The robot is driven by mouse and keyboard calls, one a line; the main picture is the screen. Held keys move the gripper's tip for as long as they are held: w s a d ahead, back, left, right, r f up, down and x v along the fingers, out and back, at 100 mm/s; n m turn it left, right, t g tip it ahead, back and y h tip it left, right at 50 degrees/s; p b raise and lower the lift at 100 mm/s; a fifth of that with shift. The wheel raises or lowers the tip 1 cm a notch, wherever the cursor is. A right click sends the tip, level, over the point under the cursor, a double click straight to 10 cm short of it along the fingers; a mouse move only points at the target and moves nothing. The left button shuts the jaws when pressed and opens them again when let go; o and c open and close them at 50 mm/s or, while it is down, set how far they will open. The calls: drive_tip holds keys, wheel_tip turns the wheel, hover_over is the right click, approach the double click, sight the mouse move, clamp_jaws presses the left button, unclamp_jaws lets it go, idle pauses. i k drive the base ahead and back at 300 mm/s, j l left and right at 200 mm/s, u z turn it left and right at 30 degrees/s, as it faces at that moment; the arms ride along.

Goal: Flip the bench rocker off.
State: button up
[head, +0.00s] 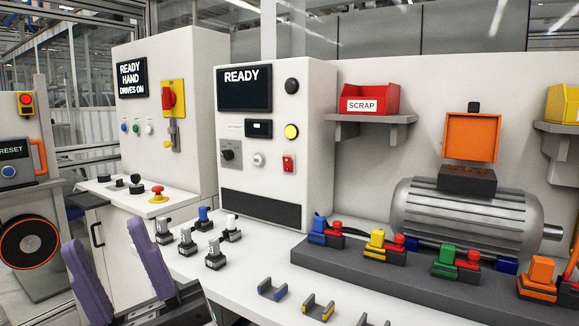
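A dark rotary knob (229,152) and a white knob (258,159) are left of the switch. Several small clamp-like parts (187,243) stand on the white bench (235,280). A grey motor (465,215) and coloured connectors fill the right. A red SCRAP bin (371,98) sits on a shelf.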

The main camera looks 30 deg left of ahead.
sight(288, 165)
drive_tip(key=i+j, duration=0.1)
drive_tip(key=j, duration=0.25)
drive_tip(key=i+j, duration=0.1)
drive_tip(key=j, duration=0.25)
drive_tip(key=i+j, duration=0.1)
drive_tip(key=j, duration=0.6)
drive_tip(key=i+u, duration=0.05)
